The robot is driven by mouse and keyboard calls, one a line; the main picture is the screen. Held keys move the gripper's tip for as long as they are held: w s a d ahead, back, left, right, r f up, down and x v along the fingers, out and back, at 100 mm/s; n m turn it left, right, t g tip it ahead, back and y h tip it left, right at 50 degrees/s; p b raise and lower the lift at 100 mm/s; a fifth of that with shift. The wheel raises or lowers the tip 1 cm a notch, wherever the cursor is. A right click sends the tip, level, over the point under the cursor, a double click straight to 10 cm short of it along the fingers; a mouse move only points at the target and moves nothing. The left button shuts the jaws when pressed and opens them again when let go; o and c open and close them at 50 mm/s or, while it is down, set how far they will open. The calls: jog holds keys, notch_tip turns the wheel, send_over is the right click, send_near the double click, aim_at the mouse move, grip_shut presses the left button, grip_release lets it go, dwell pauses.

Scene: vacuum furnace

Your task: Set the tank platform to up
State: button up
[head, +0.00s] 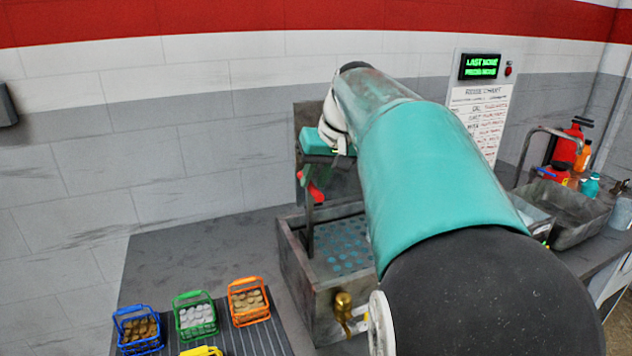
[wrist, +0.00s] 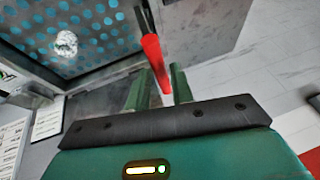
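The tank (head: 322,298) is a grey metal box with a perforated platform (head: 345,245) inside, its holes showing blue. The platform also shows in the wrist view (wrist: 100,28); its exact height against the rim is hard to judge. A dark lever with a red handle (head: 316,193) rises at the tank's back left. In the wrist view the red handle (wrist: 154,58) points toward my gripper (wrist: 160,84). The green fingers are apart, with the handle's end between them and gaps visible beside it. Whether either finger touches it cannot be told. My arm hides the tank's right side.
Blue, green and orange baskets (head: 250,301) of round pieces stand on a ribbed mat at front left. A brass tap (head: 343,308) is on the tank's front. A sink (head: 575,215), bottles and a wall chart (head: 480,120) are at right.

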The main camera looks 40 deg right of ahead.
jog(key=shift+o, duration=1.1)
jog(key=shift+s, duration=0.15)
jog(key=shift+f, duration=0.15)
jog(key=v, duration=1.3)
jog(key=shift+r, duration=0.35)
jog(key=shift+d, duration=0.1)
